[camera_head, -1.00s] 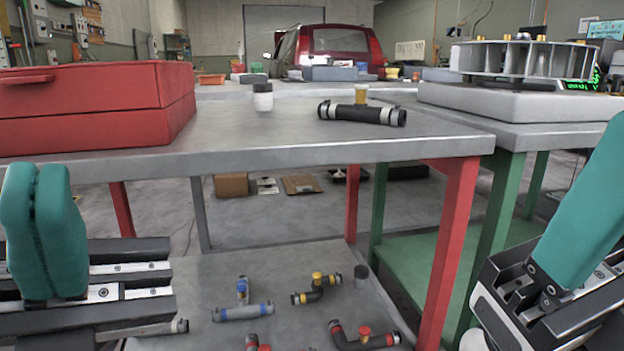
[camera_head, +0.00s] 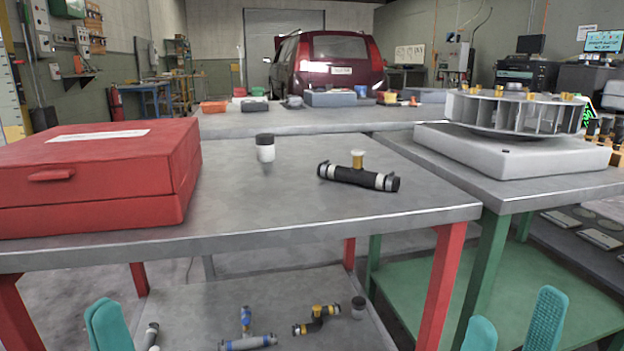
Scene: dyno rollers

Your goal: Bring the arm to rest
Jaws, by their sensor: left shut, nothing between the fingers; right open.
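My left gripper (camera_head: 108,326) shows at the bottom left edge. Its teal fingers are together and hold nothing. My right gripper (camera_head: 514,325) shows at the bottom right, with its two teal fingers apart and nothing seen between them. Both grippers are low in the picture, in front of the grey table (camera_head: 270,215), with their lower parts cut off by the frame edge. Neither is seen touching the table or the things on it.
The table bears a red toolbox (camera_head: 90,180), a white jar with a black lid (camera_head: 265,150) and a black pipe with a yellow fitting (camera_head: 358,176). Several pipe pieces, including a blue-capped one (camera_head: 247,342), lie on the lower shelf. A green-legged table (camera_head: 490,180) stands right.

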